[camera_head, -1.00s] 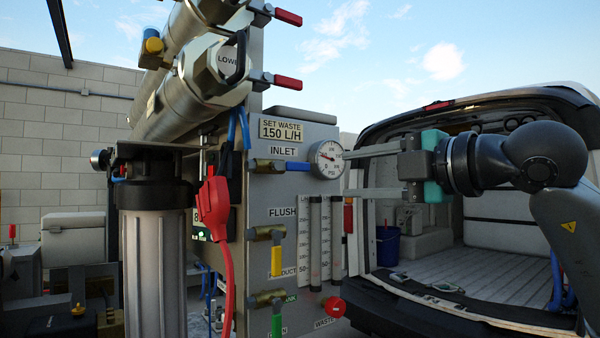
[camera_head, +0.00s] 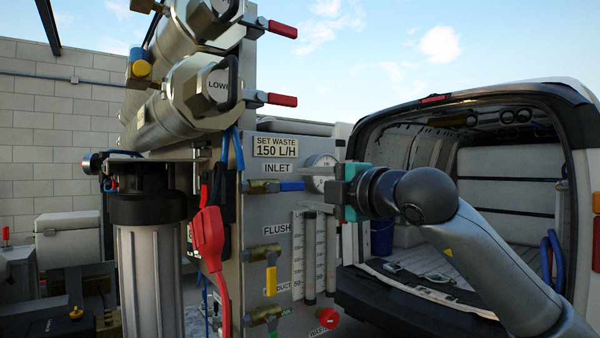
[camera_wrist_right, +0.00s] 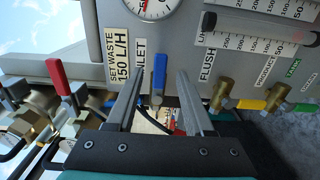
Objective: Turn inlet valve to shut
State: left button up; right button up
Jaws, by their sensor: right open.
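The inlet valve (camera_head: 258,187) is a brass body under the INLET label (camera_head: 278,167). Its blue lever (camera_head: 291,186) lies level and points right toward the gauge. My right gripper (camera_head: 307,188) reaches in from the right, open, one finger above and one below the lever's height. In the right wrist view, the blue lever (camera_wrist_right: 159,74) shows between the two spread fingertips (camera_wrist_right: 157,82), with a gap on each side. I cannot tell how far the tips are from it in depth. My left gripper is out of view.
A round gauge (camera_head: 321,165) is beside and partly behind the right fingers. Flow tubes (camera_head: 310,255), a yellow-handled flush valve (camera_head: 271,280) and a red knob (camera_head: 328,317) are below. A red plug with cable (camera_head: 208,238) hangs left. A van (camera_head: 460,115) stands open behind.

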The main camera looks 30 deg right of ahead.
jog(key=shift+w+a+p, duration=0.1)
jog(key=shift+w+p, duration=0.4)
jog(key=shift+w, duration=0.9)
grip_shut()
dwell(0.5)
